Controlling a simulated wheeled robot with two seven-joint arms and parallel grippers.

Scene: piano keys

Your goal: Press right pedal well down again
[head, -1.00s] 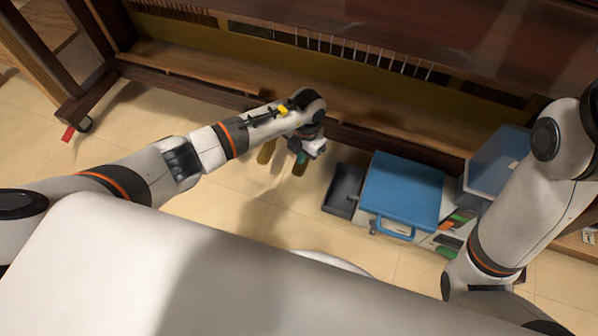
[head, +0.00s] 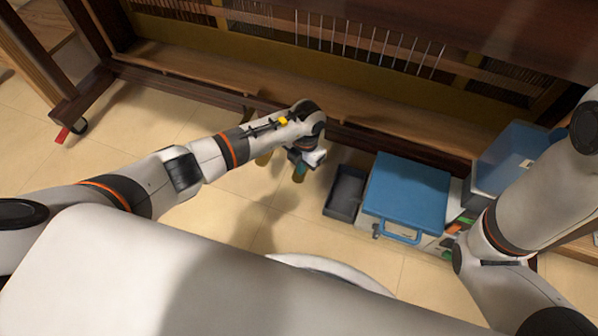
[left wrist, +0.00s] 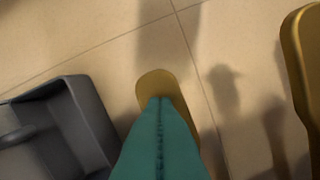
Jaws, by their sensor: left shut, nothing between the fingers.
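My left gripper (head: 299,173) is shut and empty, its teal fingertips pointing down at the floor side of the piano's bottom rail. In the left wrist view the shut teal fingers (left wrist: 160,140) lie over the gold right pedal (left wrist: 158,84), whose rounded end shows past the fingertips. I cannot tell whether they touch it or how far down it is. Another gold pedal (head: 264,158) shows to the left of the gripper in the head view; it also shows at the right edge of the left wrist view (left wrist: 306,75). My right gripper is out of view.
A dark grey open tray (head: 345,192) stands on the floor just right of the left gripper. A blue-lidded box (head: 408,192) and a translucent blue bin (head: 508,158) are further right. The piano's wooden bottom rail (head: 368,142) runs behind. The tiled floor left of the pedals is clear.

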